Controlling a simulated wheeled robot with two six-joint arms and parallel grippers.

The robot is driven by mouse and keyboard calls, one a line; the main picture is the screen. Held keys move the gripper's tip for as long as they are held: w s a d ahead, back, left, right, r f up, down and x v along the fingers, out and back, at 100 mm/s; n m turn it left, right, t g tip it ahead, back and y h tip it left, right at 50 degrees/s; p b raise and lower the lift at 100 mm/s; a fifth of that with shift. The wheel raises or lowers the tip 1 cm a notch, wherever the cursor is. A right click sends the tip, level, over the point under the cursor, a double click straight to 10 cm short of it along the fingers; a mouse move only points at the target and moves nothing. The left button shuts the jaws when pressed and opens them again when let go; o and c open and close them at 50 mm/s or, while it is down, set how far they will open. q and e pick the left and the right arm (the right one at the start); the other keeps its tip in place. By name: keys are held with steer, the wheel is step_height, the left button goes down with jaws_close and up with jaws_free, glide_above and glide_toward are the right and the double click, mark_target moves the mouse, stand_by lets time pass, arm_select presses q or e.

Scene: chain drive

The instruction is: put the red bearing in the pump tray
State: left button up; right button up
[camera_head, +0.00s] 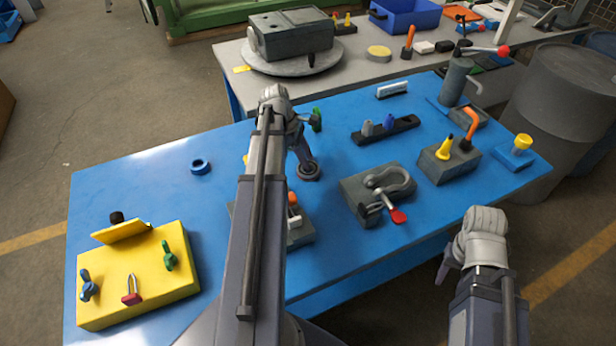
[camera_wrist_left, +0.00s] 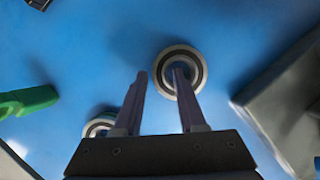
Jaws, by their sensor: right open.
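I see no clearly red bearing in either view. In the left wrist view a grey and white ringed bearing (camera_wrist_left: 190,55) lies on the blue table, partly behind a fingertip. A second ring (camera_wrist_left: 97,125) is partly hidden by the other finger. My left gripper (camera_wrist_left: 161,74) points down with its fingers apart and nothing visibly held; it also shows in the head view (camera_head: 304,152), near a dark round part (camera_head: 309,171). My right gripper (camera_head: 452,268) is open and empty-looking at lower right, away from the table parts. I cannot tell which holder is the pump tray.
A blue ring (camera_head: 200,166) lies left of my left arm. A yellow fixture (camera_head: 150,290) stands at front left. A black rack (camera_head: 400,131), a grey clamp block (camera_head: 360,190), a grey peg block (camera_head: 440,172) and a hand pump (camera_head: 457,82) stand right. The table's left rear is clear.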

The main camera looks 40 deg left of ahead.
arm_select(q)
steer(key=shift+d+f, duration=0.1)
steer(key=shift+f, duration=0.35)
steer(key=shift+r, duration=0.1)
steer(key=shift+c, duration=0.2)
jaws_close()
stand_by(0.8)
